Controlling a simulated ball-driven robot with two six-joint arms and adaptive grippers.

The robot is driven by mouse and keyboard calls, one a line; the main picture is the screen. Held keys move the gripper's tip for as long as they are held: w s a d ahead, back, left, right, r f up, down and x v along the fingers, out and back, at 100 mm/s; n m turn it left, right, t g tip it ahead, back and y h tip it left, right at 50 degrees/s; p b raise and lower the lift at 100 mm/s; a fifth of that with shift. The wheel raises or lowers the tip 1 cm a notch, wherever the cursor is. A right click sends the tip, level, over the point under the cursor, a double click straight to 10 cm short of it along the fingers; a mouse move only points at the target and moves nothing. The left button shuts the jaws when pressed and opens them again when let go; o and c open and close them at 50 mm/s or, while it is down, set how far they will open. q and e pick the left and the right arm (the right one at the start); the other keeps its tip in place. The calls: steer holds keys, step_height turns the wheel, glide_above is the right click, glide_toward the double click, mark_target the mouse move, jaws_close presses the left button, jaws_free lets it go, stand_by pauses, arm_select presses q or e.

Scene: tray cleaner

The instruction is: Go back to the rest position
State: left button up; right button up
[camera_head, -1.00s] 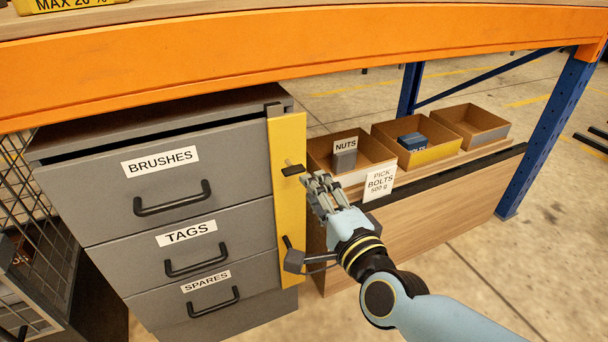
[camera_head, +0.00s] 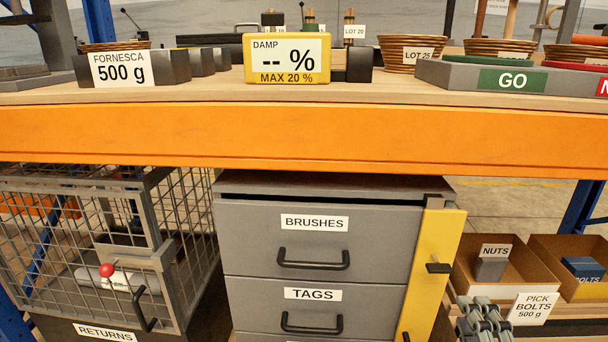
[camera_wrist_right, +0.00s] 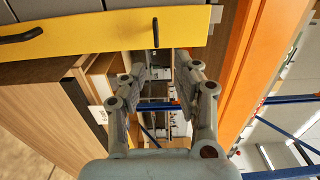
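My right gripper (camera_head: 483,318) shows at the bottom right of the head view, cut off by the lower edge. It is to the right of the yellow upright bar (camera_head: 430,270) on the drawer cabinet and in front of the nuts bin. In the right wrist view, the two fingers of the gripper (camera_wrist_right: 160,70) stand apart with nothing between them. The yellow bar (camera_wrist_right: 100,38) crosses the top of that view, apart from the fingers as far as I can tell. My left gripper is not in view.
The grey cabinet (camera_head: 250,240) has its drawers closed, with a dark gap under its top. A wire cage (camera_head: 90,230) stands left. An orange beam (camera_head: 300,138) runs above, under the bench top. The nuts bin (camera_head: 520,262) and another bin (camera_head: 570,245) are right.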

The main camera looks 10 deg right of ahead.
steer(key=s+f+n+g+y+p, duration=0.2)
steer(key=s+f+n+g, duration=0.25)
steer(key=f, duration=0.65)
steer(key=s+f+n+g+y+p, duration=0.1)
steer(key=s+f+n+g+p, duration=0.15)
steer(key=s+f+n, duration=0.65)
steer(key=s+f+n+g, duration=0.2)
steer(key=s+f, duration=0.3)
steer(key=s, duration=0.3)
steer(key=s+d+f+n+g, duration=0.1)
steer(key=s+f+n+g, duration=0.2)
steer(key=s+f+g, duration=0.2)
steer(key=s+d+f+n+g, duration=0.1)
steer(key=s+f, duration=0.4)
steer(key=s, duration=0.7)
steer(key=shift+f+n+g+p, duration=0.4)
steer(key=shift+n+g, duration=0.35)
steer(key=shift+g, duration=0.45)
steer(key=shift+r, duration=0.1)
